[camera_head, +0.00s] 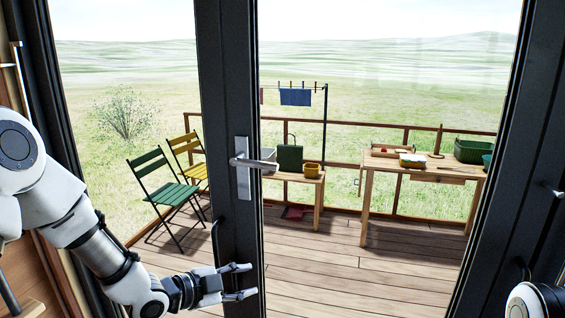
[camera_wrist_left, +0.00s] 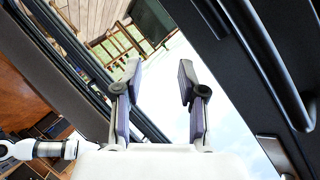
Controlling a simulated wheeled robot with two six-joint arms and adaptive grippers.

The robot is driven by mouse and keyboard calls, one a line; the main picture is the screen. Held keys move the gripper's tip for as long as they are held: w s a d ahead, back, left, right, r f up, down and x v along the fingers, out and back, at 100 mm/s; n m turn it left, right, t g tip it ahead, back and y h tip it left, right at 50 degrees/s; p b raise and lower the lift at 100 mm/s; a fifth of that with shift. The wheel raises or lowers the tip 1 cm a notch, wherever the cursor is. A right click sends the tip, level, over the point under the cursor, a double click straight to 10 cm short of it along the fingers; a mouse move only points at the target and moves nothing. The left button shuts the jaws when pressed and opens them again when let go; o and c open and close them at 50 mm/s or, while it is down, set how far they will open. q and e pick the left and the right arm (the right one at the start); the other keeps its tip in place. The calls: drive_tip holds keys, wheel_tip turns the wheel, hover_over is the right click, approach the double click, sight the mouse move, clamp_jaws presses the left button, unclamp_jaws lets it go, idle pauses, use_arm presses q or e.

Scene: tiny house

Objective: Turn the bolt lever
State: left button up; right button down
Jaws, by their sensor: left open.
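A silver lever (camera_head: 257,164) sticks out to the right from an upright silver plate (camera_head: 243,182) on the dark door frame (camera_head: 228,90). A dark curved handle (camera_head: 216,240) sits lower on the same frame. I cannot tell for sure which of these is the bolt lever. My left gripper (camera_head: 250,281) is open and empty, well below the silver lever and in front of the frame's lower part. In the left wrist view my left gripper (camera_wrist_left: 160,78) has its fingers apart with nothing between them. A dark curved bar (camera_wrist_left: 268,60) runs along the right there. My right gripper is not in view.
Another dark door frame (camera_head: 500,200) with a small silver fitting (camera_head: 553,190) stands at the right. Beyond the glass are a wooden deck (camera_head: 330,270), a green chair (camera_head: 168,192), a yellow chair (camera_head: 186,150) and a wooden table (camera_head: 425,172). Part of my right arm shows at lower right.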

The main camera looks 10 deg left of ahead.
use_arm(q)
wheel_tip(320, 180, up, 13)
drive_tip(key=m+t+h, duration=0.2)
drive_tip(key=m+h, duration=0.1)
drive_tip(key=m, duration=0.3)
drive_tip(key=m+h, duration=0.3)
drive_tip(key=m, duration=0.4)
approach(256, 166)
drive_tip(key=x, duration=0.3)
drive_tip(key=p+x, duration=0.3)
drive_tip(key=x, duration=0.4)
drive_tip(key=shift+w+d, duration=0.25)
drive_tip(key=shift+d, duration=0.05)
drive_tip(key=shift+w+d, duration=0.1)
drive_tip(key=shift+d, duration=0.2)
drive_tip(key=shift+w+a, duration=0.1)
drive_tip(key=shift+a, duration=0.1)
drive_tip(key=shift+c, duration=0.2)
clamp_jaws()
